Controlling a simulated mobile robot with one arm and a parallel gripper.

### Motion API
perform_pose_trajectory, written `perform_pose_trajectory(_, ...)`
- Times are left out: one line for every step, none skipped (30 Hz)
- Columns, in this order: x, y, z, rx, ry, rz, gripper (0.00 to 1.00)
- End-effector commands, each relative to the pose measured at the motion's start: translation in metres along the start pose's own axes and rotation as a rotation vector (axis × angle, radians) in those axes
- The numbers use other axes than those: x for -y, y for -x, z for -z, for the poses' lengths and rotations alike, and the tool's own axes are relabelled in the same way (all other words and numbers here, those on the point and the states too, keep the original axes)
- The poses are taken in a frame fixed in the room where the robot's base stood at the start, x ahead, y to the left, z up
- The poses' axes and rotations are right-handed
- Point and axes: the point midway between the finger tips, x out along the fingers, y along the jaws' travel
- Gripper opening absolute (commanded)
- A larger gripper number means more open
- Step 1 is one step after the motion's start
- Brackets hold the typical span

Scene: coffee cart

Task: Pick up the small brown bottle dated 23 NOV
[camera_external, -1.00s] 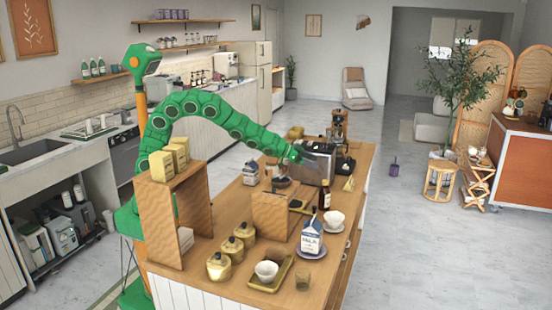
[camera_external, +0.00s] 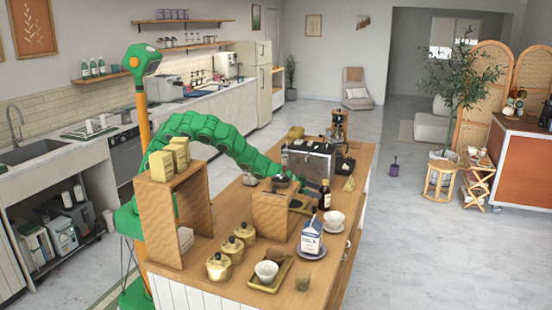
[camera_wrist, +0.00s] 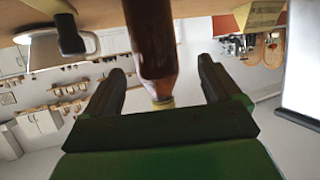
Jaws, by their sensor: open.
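A small brown bottle (camera_external: 325,199) stands upright on the cart's wooden top, behind the milk carton. Its label date is too small to read. In the wrist view the brown bottle (camera_wrist: 150,45) appears upside down, between the two dark fingers and near their tips. My gripper (camera_wrist: 160,66) is open, with a visible gap between each finger and the bottle. In the external view my gripper (camera_external: 312,187) is low, just left of the bottle and partly hidden among the things around it.
A milk carton (camera_external: 311,238) on a saucer stands in front of the bottle, and a white cup (camera_external: 334,220) to its right. A steel machine (camera_external: 308,160) is behind. A wooden box (camera_external: 270,215) stands left.

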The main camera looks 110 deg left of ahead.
Motion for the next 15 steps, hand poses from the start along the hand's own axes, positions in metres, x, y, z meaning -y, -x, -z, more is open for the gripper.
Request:
perform_pose_trajectory(0.0, -0.003, -0.001, 0.001, 0.0, 0.0, 0.9)
perform_pose_trajectory(0.0, -0.004, -0.001, 0.001, 0.001, 0.0, 0.9)
perform_pose_trajectory(0.0, -0.005, -0.001, 0.002, 0.001, 0.001, 0.9)
perform_pose_trajectory(0.0, -0.007, -0.001, 0.002, 0.001, 0.001, 0.9)
perform_pose_trajectory(0.0, -0.009, -0.002, 0.003, 0.001, 0.002, 0.9)
perform_pose_trajectory(0.0, -0.012, -0.002, 0.004, 0.002, 0.003, 0.9)
perform_pose_trajectory(0.0, -0.015, -0.003, 0.004, 0.002, 0.003, 0.9)
perform_pose_trajectory(-0.002, -0.018, -0.003, 0.005, 0.002, 0.003, 0.9)
perform_pose_trajectory(-0.003, -0.022, -0.002, 0.004, 0.001, 0.002, 0.9)
perform_pose_trajectory(-0.003, -0.025, -0.001, 0.002, 0.001, 0.002, 0.9)
perform_pose_trajectory(-0.003, -0.027, -0.001, 0.001, 0.002, 0.002, 0.9)
perform_pose_trajectory(-0.004, -0.031, -0.001, 0.001, 0.001, 0.001, 0.9)
perform_pose_trajectory(-0.005, -0.034, -0.001, 0.001, 0.001, 0.001, 0.9)
perform_pose_trajectory(-0.005, -0.036, -0.001, 0.001, 0.001, 0.001, 0.9)
perform_pose_trajectory(-0.004, -0.039, -0.001, 0.001, 0.001, 0.002, 0.9)
